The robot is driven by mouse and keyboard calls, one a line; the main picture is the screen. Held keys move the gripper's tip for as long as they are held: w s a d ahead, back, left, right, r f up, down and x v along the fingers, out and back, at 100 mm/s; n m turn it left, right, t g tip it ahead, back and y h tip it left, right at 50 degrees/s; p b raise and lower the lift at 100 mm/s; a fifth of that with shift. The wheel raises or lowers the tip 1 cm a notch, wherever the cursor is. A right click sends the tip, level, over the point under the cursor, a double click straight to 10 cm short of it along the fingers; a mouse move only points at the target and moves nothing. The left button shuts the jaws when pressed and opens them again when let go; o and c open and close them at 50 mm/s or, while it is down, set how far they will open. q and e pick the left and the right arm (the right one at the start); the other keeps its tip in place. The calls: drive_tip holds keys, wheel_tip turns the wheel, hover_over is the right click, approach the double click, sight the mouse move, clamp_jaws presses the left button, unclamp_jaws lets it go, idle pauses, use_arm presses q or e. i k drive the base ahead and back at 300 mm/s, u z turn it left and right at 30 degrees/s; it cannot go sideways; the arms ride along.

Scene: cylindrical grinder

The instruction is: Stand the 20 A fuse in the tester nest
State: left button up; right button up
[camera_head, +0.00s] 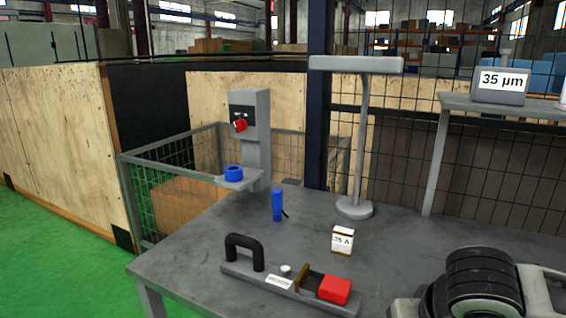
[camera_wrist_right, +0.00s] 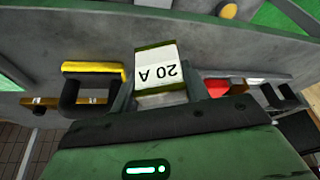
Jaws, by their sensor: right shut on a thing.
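The 20 A fuse (camera_wrist_right: 157,75) is a white block with olive ends in the right wrist view, its label upside down. My right gripper (camera_wrist_right: 160,92) is shut on it, with a grey finger on each side. In the head view a long grey fixture (camera_head: 262,279) on the table has a black handle, a white label, a brown upright plate and a red block (camera_head: 335,290). I cannot tell for certain which part is the tester nest. The right gripper's fingertips do not show in the head view, and my left gripper is not in view.
Another white fuse-like block (camera_head: 343,240), its label ending in 5 A, stands on the grey table (camera_head: 200,262). The table's left front is clear.

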sight(312, 288)
drive_tip(key=k, duration=0.5)
drive_tip(key=u, duration=1.4)
drive_tip(key=i, duration=0.95)
drive_tip(key=z, duration=1.7)
